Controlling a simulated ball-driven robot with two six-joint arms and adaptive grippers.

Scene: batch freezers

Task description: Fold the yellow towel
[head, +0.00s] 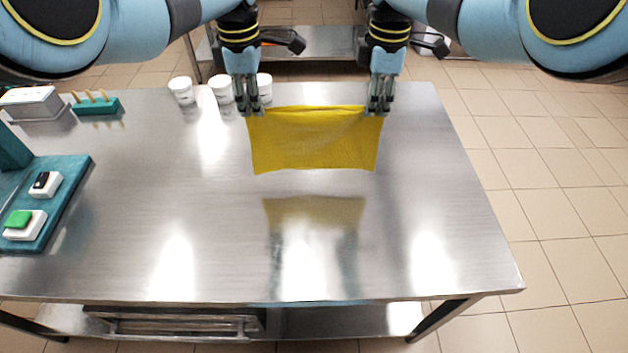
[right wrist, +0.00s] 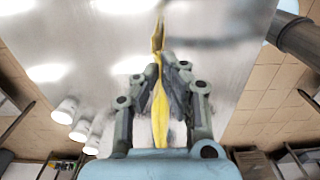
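The yellow towel (head: 315,142) hangs spread out above the steel table, held by its two upper corners, with its reflection on the tabletop below it. My left gripper (head: 254,110) is shut on its upper left corner. My right gripper (head: 377,110) is shut on its upper right corner. In the right wrist view the towel (right wrist: 159,105) shows edge-on as a thin strip between the two fingers of my right gripper (right wrist: 160,85). The towel's far side is hidden.
The steel table (head: 180,225) is clear in front and to the right. Several white cups (head: 182,90) stand at the back, near my left gripper. A teal panel with a green button (head: 18,219), a teal pegged block (head: 95,104) and a white box (head: 32,103) are at the left.

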